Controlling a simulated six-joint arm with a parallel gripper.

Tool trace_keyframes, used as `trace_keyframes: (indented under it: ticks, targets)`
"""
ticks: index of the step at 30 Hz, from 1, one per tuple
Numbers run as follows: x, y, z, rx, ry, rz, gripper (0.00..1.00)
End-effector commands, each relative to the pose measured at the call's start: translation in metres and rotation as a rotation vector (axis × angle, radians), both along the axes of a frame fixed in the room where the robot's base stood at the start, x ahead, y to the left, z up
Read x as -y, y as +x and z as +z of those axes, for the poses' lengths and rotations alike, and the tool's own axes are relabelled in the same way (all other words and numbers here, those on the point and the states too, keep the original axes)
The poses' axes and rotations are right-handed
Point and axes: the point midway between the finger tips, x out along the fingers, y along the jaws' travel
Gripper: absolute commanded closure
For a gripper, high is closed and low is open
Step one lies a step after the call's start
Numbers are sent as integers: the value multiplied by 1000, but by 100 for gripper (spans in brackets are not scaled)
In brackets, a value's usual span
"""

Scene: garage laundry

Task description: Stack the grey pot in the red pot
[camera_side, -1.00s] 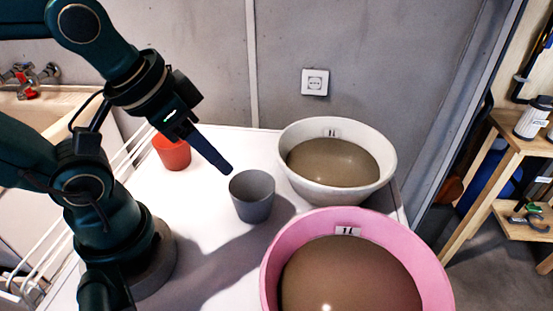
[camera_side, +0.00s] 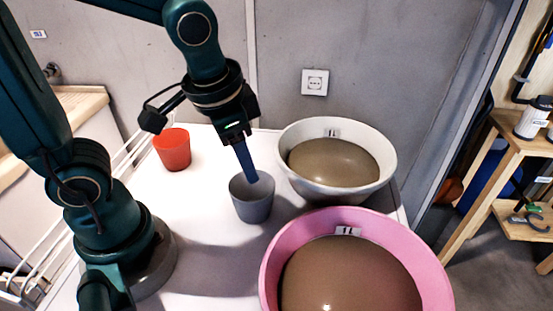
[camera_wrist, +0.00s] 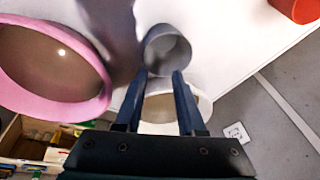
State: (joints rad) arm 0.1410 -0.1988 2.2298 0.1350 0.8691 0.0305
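The grey pot (camera_side: 250,209) stands upright on the white table top, left of the white bowl. It also shows in the wrist view (camera_wrist: 158,61), just beyond my fingertips. The red pot (camera_side: 173,152) stands upright further back and to the left, apart from the grey pot. Part of it shows at the top right of the wrist view (camera_wrist: 297,9). My gripper (camera_side: 252,181) points down at the grey pot's mouth. In the wrist view its two fingers (camera_wrist: 161,73) are apart with nothing held between them. Whether they touch the rim, I cannot tell.
A white bowl (camera_side: 292,175) of brown liquid stands close right of the grey pot. A pink basin (camera_side: 442,275) of brown liquid is at the front right. A grey wall with a socket (camera_side: 315,82) is behind. The table between the pots is clear.

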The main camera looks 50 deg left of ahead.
Motion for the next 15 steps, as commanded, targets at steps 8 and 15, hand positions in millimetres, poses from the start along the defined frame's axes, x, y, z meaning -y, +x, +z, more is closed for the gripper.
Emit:
trace_keyframes:
  ticks: [8, 15]
  targets:
    - [14, 4, -43, -182, 65, -111, 62]
    - [17, -1, -60, -227, 74, -130, 62]
